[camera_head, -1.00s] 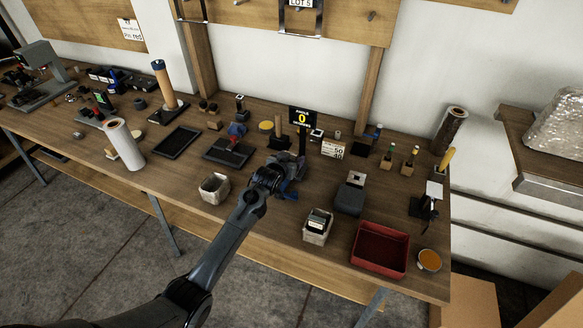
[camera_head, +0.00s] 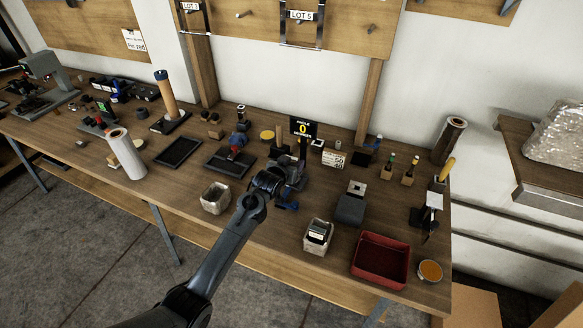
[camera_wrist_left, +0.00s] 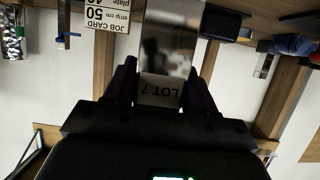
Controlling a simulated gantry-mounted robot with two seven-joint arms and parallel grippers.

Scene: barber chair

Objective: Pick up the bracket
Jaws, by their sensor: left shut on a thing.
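My left gripper (camera_head: 291,168) is over the middle of the bench in the head view, close in front of the small black angle display (camera_head: 303,128). In the left wrist view the gripper (camera_wrist_left: 165,85) is shut on the bracket (camera_wrist_left: 170,45), a shiny grey metal plate. The bracket stands between the two dark fingers and carries a white label reading LOT 7. In the head view the bracket is mostly hidden by the gripper and cannot be made out clearly. My right gripper is in neither view.
A job card (camera_head: 333,158) stands right of the gripper. A grey block (camera_head: 350,207), a paper-lined bin (camera_head: 318,236) and a red tray (camera_head: 380,260) lie toward the right front. A pale empty bin (camera_head: 215,197) is left. Framed LOT pieces (camera_head: 302,22) hang on the wall board.

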